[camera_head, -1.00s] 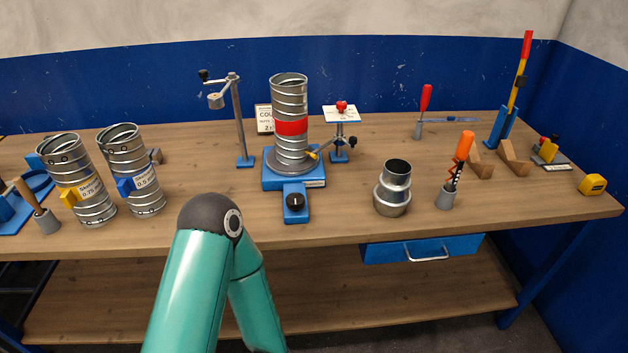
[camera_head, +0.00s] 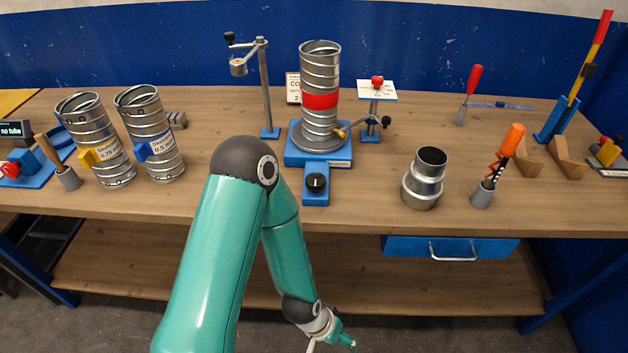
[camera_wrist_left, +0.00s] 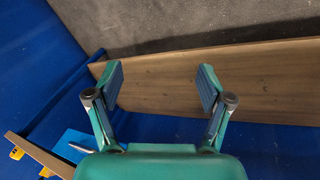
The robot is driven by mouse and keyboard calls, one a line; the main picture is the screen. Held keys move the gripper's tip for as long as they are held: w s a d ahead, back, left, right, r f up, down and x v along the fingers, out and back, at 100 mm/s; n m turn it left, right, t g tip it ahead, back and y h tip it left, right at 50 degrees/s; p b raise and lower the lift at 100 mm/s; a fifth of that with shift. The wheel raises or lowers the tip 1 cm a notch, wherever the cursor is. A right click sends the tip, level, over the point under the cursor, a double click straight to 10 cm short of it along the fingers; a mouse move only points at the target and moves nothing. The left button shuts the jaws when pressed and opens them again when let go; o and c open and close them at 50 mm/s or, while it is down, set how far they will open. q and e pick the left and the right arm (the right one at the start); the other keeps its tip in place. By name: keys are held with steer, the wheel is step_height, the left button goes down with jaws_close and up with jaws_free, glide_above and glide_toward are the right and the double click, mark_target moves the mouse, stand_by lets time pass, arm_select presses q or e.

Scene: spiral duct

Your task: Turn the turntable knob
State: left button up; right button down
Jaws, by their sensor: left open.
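The turntable knob (camera_head: 316,182) is a black round knob on a small blue box at the front of the turntable's blue base (camera_head: 292,158). A spiral metal duct (camera_head: 320,70) with a red band stands upright on the round grey turntable plate. My left gripper (camera_head: 338,341) shows small at the bottom of the head view, below and in front of the bench edge, well apart from the knob. In the left wrist view the gripper (camera_wrist_left: 160,88) is open with nothing between its fingers. My right gripper is not in view.
A crank post (camera_head: 266,90) stands left of the turntable and a small stand (camera_head: 376,90) right of it. Two metal ducts (camera_head: 150,130) stand at left, a metal reducer (camera_head: 425,180) at right. A blue drawer (camera_head: 405,246) hangs under the bench. The wood before the knob is clear.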

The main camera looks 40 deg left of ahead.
arm_select(q)
steer(key=w+a+r+t+y+b, duration=0.25)
steer(key=w+a+r, duration=0.2)
steer(key=w, duration=0.25)
steer(key=n+t+y+b, duration=0.2)
steer(key=t+y+b, duration=0.3)
steer(key=t+b, duration=0.25)
glide_toward(315, 180)
steer(key=s+d+r, duration=0.1)
steer(key=s+d, duration=0.1)
steer(key=s, duration=0.3)
steer(key=p+x, duration=0.2)
steer(key=x, duration=0.3)
steer(key=r+p+x, duration=0.1)
steer(key=x, duration=0.4)
steer(key=p+x, duration=0.2)
steer(key=x, duration=0.4)
steer(key=shift+w+a+r+p, duration=0.15)
steer(key=shift+w+a+p, duration=0.1)
steer(key=shift+p, duration=0.1)
